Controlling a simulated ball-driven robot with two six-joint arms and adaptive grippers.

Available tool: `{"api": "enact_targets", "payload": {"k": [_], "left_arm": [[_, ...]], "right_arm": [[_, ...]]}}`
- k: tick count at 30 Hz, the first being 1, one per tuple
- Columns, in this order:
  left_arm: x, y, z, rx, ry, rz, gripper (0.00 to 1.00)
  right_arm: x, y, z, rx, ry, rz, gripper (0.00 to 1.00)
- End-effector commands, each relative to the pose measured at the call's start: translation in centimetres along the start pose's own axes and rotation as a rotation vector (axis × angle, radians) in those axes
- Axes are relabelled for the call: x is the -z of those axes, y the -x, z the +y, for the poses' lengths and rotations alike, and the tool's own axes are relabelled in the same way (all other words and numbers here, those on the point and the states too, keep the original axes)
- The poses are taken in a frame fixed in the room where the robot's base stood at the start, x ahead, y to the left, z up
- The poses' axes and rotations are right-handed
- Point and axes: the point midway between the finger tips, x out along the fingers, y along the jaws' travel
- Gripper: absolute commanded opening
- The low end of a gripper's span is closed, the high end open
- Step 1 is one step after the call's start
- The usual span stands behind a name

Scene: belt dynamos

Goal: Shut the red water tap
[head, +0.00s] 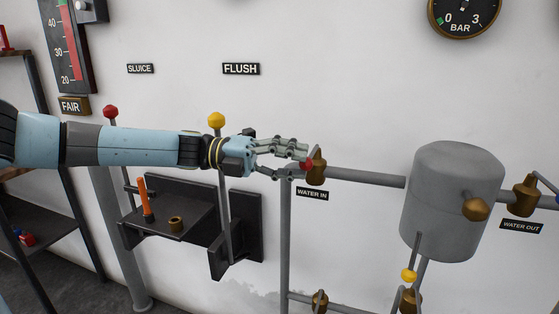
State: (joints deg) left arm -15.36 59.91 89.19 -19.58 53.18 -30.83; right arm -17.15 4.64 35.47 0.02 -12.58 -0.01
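The red water tap is a brass valve (317,168) on the grey pipe above the "WATER IN" plate (312,193). Its red knob (306,164) shows just left of the brass body; most of its lever is hidden. My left gripper (301,164) reaches in from the left at the height of the knob. Its two fingers are apart, one above the other, with the red knob at their tips. I cannot tell whether they touch it. My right gripper is not in view.
A grey tank (452,203) stands right of the tap, with a "WATER OUT" valve (525,196) beyond it. A yellow-knobbed lever (216,120) and a red-knobbed lever (111,112) stand near my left arm. A dark shelf (185,225) holds an orange-handled tool (145,198) and a brass ring (176,223).

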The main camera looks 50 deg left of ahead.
Motion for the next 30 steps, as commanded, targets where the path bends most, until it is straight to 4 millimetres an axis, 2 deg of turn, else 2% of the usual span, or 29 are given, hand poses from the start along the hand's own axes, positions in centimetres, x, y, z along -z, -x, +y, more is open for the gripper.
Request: {"api": "enact_targets", "payload": {"k": [3,10,30], "left_arm": [[0.1,2.3,0.2,-0.011,0.003,0.002,0.34],[0.0,5.2,0.1,-0.007,0.002,-0.001,0.34],[-0.1,5.6,0.0,-0.002,-0.001,-0.004,0.34]], "right_arm": [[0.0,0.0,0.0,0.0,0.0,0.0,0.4],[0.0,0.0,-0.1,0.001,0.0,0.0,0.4],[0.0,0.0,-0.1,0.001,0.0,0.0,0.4]]}}
